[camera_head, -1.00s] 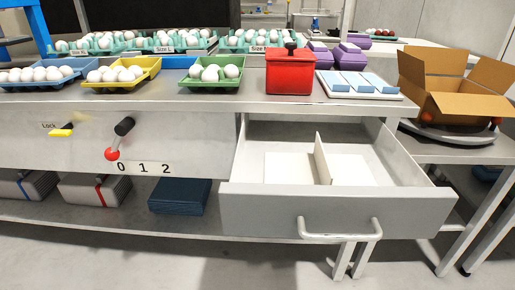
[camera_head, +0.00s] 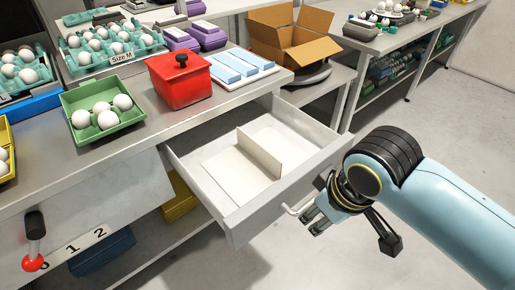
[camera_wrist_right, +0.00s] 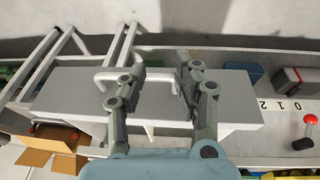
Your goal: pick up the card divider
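The card divider (camera_head: 260,154) is a thin, pale upright panel standing across the inside of the open drawer (camera_head: 238,228). Flat white surfaces lie on either side of it. My right gripper (camera_head: 316,218) is outside the drawer, by its front panel and handle, apart from the divider. I cannot make out the divider in that view. My left gripper is not in view.
The drawer handle (camera_head: 296,209) sticks out close to my right gripper. A red lidded box (camera_head: 181,82), a green egg tray (camera_head: 102,112) and a white board with blue strips (camera_head: 232,70) stand on the counter above. An open cardboard box (camera_head: 288,38) is behind.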

